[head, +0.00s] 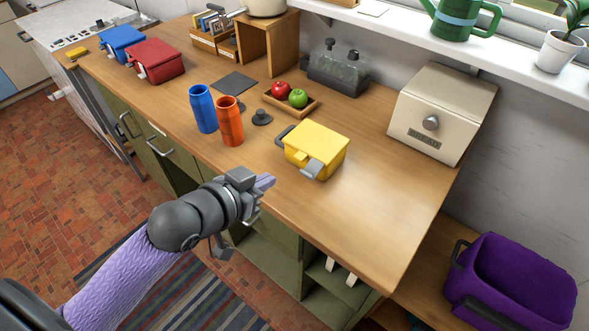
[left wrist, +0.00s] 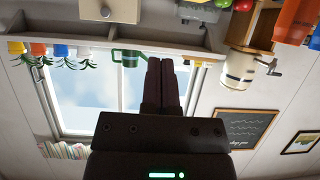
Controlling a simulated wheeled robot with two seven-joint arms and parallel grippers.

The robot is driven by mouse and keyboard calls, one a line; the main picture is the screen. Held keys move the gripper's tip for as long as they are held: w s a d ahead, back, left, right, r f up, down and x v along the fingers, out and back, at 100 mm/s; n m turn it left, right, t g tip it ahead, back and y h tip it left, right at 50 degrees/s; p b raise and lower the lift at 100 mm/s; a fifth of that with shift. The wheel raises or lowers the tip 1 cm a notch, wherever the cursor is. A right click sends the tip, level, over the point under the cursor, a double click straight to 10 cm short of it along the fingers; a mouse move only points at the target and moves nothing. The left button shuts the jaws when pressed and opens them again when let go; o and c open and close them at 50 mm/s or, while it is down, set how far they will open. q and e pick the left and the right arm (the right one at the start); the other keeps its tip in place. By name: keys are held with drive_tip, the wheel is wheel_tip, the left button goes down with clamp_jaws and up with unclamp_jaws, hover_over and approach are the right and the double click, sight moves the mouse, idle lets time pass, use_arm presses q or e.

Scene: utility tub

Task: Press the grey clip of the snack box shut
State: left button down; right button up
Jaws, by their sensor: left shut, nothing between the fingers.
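A yellow lidded box (head: 318,142), which I take as the snack box, stands on the wooden counter with its lid down. A light grey clip (head: 313,168) sits at its near edge and seems to stick outward. A darker grey part shows at its left side. My left gripper (head: 266,183) is shut and empty, near the counter's front edge, left of and nearer than the box, apart from it. Its closed fingers also show in the left wrist view (left wrist: 166,85), with the box out of that view. My right gripper is not in view.
Blue (head: 203,109) and orange (head: 230,121) bottles stand left of the box. Behind it is a wooden tray (head: 291,104) with apples. A cream bread bin (head: 441,112) stands at the right. The counter right of the box is clear. Red (head: 154,61) and blue boxes stand far left.

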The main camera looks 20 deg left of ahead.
use_arm(q)
drive_tip(key=b, duration=0.3)
approach(312, 168)
wheel_tip(312, 168, up, 2)
drive_tip(key=w+d, duration=0.1)
drive_tip(key=w, duration=0.2)
drive_tip(key=f, duration=0.1)
drive_tip(key=w+f+b, duration=0.1)
drive_tip(key=f, duration=0.1)
drive_tip(key=shift+d+f, duration=0.15)
drive_tip(key=shift+d, duration=0.1)
